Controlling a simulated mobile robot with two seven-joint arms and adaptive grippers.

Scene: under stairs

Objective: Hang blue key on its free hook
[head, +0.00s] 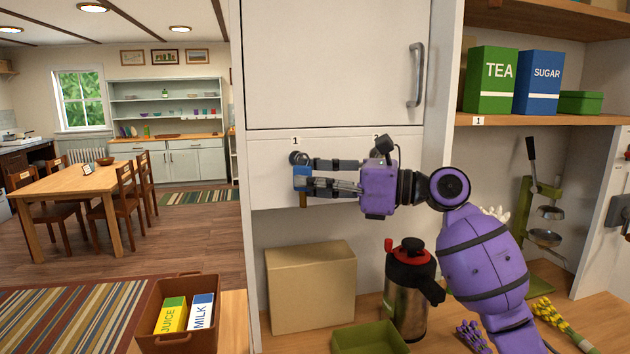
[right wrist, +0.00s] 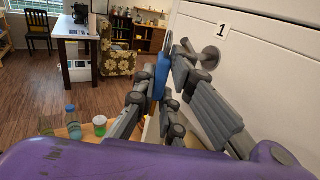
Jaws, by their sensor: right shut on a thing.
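The blue key (head: 301,179) has a blue head and a brass-coloured shaft pointing down. My right gripper (head: 308,178) is shut on it, in front of the white panel. The hook under label 1 (head: 298,158) is a round grey peg just above the key in the head view. In the right wrist view, the blue key (right wrist: 161,76) is between the fingertips, and the grey hook (right wrist: 207,58) is to its right on the panel. I cannot tell whether they touch. Label 2 is partly hidden by my gripper, and its hook cannot be made out. My left gripper is out of view.
The panel sits below a white cabinet door (head: 330,65). Below are a cardboard box (head: 310,285), a steel flask (head: 409,300) and a green tray (head: 370,339). A brown crate (head: 180,341) holds juice and milk cartons. Tea and sugar boxes stand on the right shelf (head: 545,119).

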